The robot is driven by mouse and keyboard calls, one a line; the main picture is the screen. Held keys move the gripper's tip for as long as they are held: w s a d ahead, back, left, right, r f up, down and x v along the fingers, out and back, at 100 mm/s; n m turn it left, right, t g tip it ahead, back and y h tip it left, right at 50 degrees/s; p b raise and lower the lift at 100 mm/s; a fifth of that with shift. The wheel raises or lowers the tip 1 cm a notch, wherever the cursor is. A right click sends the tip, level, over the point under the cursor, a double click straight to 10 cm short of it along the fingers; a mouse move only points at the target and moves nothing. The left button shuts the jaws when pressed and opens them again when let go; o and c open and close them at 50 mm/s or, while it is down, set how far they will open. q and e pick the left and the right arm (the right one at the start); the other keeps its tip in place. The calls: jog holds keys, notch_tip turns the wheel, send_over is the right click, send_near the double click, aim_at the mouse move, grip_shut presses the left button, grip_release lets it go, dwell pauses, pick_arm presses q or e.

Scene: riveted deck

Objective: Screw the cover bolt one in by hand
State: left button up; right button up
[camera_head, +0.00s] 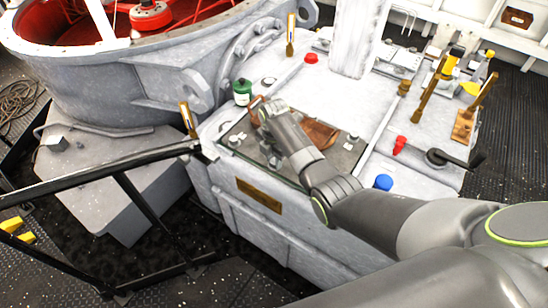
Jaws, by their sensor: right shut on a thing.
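A dark rectangular cover plate (343,157) lies on the grey machine housing, with bolts near its corners, one at the front left (234,141) and one at the right (353,138). My right gripper (258,104) reaches over the plate to its far left corner and points down there. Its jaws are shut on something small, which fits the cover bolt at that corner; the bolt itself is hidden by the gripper. A brown leather-like item (320,133) lies on the plate, partly behind my right arm. My left gripper is not in view.
A green can (242,92) stands close left of my right gripper. A black railing (110,165) crosses the left; brass-coloured levers (428,92) rise at right.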

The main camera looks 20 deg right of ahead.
jog(key=m+p, duration=0.2)
jog(key=m, duration=0.1)
jog(key=shift+r+p, duration=0.2)
jog(key=shift+p, duration=0.1)
jog(key=m+p, duration=0.1)
jog(key=m, duration=0.1)
jog(key=shift+m, duration=0.3)
jog(key=m+p, duration=0.1)
jog(key=m, duration=0.2)
jog(key=shift+f+m+p, duration=0.1)
jog(key=shift+m+p, duration=0.2)
jog(key=shift+p, duration=0.1)
jog(key=shift+w+m+p, duration=0.1)
jog(key=shift+m+p, duration=0.3)
jog(key=shift+m, duration=1.1)
jog(key=o, duration=1)
jog(key=shift+f, duration=0.1)
